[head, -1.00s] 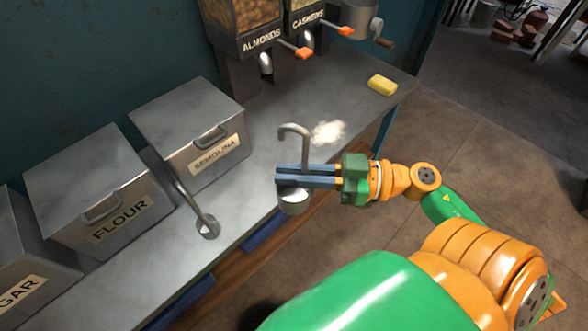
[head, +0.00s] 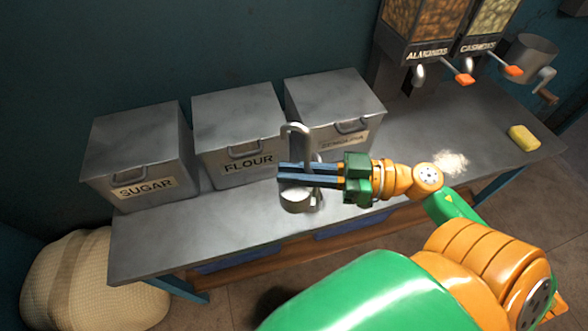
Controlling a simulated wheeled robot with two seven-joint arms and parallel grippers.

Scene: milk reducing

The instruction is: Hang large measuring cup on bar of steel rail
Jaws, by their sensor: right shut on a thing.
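A grey metal measuring cup (head: 295,203) with a long upright handle bent into a hook at the top (head: 295,128) is in my right gripper (head: 284,175). The blue fingers are shut around the handle, just above the cup. The cup hangs upright in front of the flour and semolina bins; its inside looks pale, and I cannot tell what is in it. A second, smaller metal scoop (head: 319,199) shows partly behind the gripper and the held cup. No steel rail is in view. My left gripper is not in view.
Metal bins for sugar (head: 135,150), flour (head: 240,110) and semolina (head: 335,92) stand along the back of the grey counter (head: 190,240). Almond (head: 415,35) and cashew (head: 490,25) dispensers, white powder (head: 451,162) and a yellow sponge (head: 524,138) are right. A sack (head: 75,285) stands left.

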